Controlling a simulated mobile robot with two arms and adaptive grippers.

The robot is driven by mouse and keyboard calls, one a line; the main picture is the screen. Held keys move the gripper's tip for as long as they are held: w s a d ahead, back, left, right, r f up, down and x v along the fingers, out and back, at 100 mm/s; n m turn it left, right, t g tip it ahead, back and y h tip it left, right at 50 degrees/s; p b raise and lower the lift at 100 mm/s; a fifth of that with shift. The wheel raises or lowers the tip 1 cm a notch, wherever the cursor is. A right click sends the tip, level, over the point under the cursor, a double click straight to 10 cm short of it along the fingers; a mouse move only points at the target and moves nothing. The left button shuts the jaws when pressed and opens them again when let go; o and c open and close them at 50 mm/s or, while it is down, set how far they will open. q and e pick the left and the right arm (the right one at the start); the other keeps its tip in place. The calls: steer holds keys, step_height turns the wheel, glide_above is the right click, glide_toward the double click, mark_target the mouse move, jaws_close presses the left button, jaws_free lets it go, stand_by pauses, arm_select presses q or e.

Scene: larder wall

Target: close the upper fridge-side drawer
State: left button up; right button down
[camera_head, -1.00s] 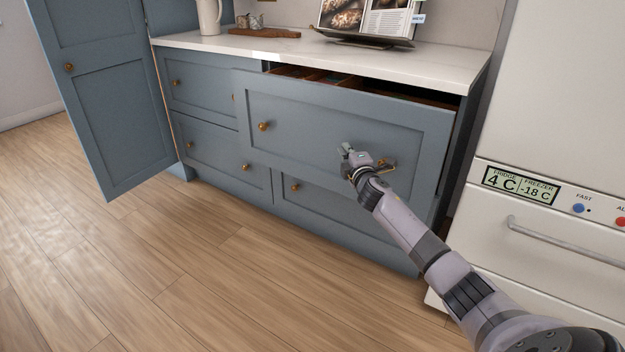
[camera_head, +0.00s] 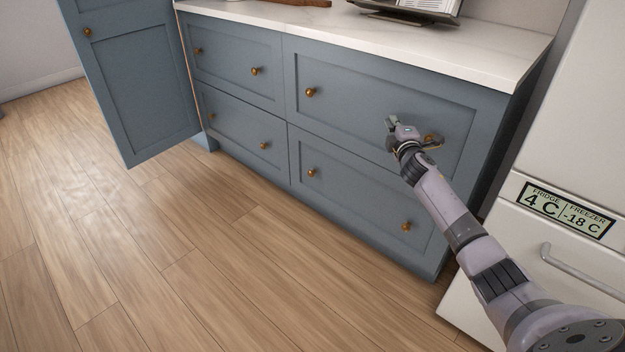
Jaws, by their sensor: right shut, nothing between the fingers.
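The upper fridge-side drawer (camera_head: 355,97) is a blue-grey panel with two brass knobs, under the right part of the white counter. Its front sits level with the neighbouring drawer fronts, and no gap shows above it. My right gripper (camera_head: 391,124) is shut and empty, in front of the drawer's right half, just left of its right knob (camera_head: 431,139). I cannot tell whether it touches the panel. My left gripper is not in view.
The fridge (camera_head: 568,130) stands at the right. The lower fridge-side drawer (camera_head: 352,184) and the left drawers (camera_head: 233,62) are flush. A tall cabinet door (camera_head: 148,95) stands open at the left. The wooden floor (camera_head: 180,260) in front is clear.

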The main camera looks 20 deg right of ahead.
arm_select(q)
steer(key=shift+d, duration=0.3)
arm_select(e)
steer(key=shift+d+r, duration=0.15)
steer(key=shift+d, duration=0.3)
steer(key=shift+d+r, duration=0.1)
steer(key=shift+r, duration=0.1)
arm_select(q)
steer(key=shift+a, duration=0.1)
